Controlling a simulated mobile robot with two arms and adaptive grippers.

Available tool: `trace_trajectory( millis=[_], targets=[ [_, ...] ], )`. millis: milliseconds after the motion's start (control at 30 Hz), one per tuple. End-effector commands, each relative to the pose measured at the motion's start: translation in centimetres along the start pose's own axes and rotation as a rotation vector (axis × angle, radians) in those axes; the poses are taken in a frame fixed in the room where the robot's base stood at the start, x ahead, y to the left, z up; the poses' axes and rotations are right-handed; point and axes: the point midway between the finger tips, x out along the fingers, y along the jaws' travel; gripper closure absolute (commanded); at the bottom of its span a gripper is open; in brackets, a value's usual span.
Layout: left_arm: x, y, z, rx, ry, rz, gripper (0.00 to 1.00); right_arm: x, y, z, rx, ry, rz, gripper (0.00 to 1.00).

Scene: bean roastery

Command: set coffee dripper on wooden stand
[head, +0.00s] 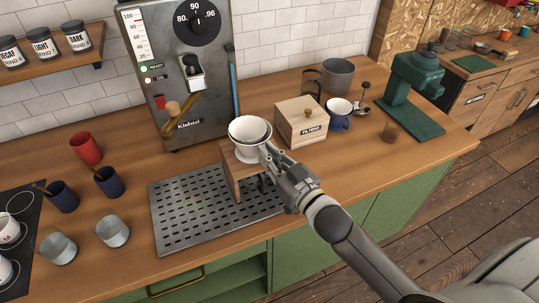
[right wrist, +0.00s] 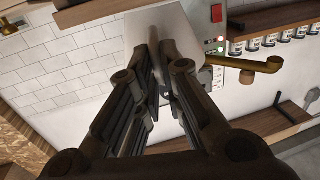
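The white coffee dripper (head: 247,131) is upright at the top of the wooden stand (head: 231,178). Its base appears to touch the stand's top, but the gripper hides part of this contact. The stand is on the perforated metal tray. My right gripper (head: 268,154) is at the dripper's right side, its fingers closed together on the dripper's near right edge, seemingly its handle. In the right wrist view, the fingers (right wrist: 165,70) come close together, with a pale surface of the dripper (right wrist: 160,20) beyond and between them. My left gripper is in neither view.
The drip tray (head: 180,215) lies under the stand. The espresso machine (head: 165,60) stands behind. A wooden filter box (head: 301,128), a blue mug (head: 339,122) and a green grinder (head: 410,85) are to the right. Several cups, including a red cup (head: 86,148), stand at left.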

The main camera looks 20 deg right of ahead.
Motion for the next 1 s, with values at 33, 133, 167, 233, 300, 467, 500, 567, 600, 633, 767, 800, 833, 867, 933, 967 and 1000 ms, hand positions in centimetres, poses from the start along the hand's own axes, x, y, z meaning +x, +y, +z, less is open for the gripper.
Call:
trace_trajectory(
  millis=[33, 133, 167, 233, 300, 467, 500, 567, 600, 633, 767, 800, 833, 867, 933, 967, 1000],
  targets=[
    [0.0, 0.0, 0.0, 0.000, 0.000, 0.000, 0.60, 0.0, 0.0, -0.1, 0.000, 0.002, 0.000, 0.85],
    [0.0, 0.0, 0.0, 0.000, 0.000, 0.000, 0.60, 0.0, 0.0, -0.1, 0.000, 0.002, 0.000, 0.72],
    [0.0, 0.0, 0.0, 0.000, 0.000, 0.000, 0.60, 0.0, 0.0, -0.1, 0.000, 0.001, 0.000, 0.68],
    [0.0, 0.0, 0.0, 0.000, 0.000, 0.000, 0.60, 0.0, 0.0, -0.1, 0.000, 0.001, 0.000, 0.66],
    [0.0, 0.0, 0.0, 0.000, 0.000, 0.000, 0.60, 0.0, 0.0, -0.1, 0.000, 0.001, 0.000, 0.66],
    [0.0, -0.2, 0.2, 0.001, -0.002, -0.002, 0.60, 0.0, 0.0, 0.1, 0.001, -0.003, 0.001, 0.66],
    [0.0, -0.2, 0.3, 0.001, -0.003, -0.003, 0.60, -0.1, 0.0, 0.1, 0.001, -0.003, 0.001, 0.66],
    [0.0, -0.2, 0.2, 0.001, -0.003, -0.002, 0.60, -0.4, 0.0, 0.1, 0.001, -0.004, 0.001, 0.66],
    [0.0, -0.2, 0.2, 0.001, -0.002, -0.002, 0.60, -0.6, 0.0, 0.2, 0.001, -0.004, 0.001, 0.66],
    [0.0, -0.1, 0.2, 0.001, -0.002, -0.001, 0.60, -0.9, 0.0, 0.2, 0.001, -0.004, 0.001, 0.66],
    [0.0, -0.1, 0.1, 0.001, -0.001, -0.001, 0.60, -2.7, 0.0, 0.2, 0.003, -0.005, 0.000, 0.66],
    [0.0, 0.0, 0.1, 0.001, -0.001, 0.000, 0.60, -3.3, 0.0, 0.1, 0.002, -0.005, 0.001, 0.66],
    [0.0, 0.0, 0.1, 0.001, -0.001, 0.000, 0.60, -3.8, 0.0, 0.2, 0.003, -0.005, 0.001, 0.66],
    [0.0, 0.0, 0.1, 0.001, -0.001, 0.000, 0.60, -4.4, 0.0, 0.2, 0.003, -0.005, 0.000, 0.66],
    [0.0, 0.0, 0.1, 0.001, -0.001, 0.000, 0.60, -5.6, 0.0, 0.2, 0.002, -0.005, 0.001, 0.66],
    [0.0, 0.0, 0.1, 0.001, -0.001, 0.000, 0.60, -6.1, 0.0, 0.1, 0.002, -0.005, 0.001, 0.66],
    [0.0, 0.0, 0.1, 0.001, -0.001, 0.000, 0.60, -6.7, 0.0, 0.2, 0.002, -0.005, 0.000, 0.66]
  ],
)
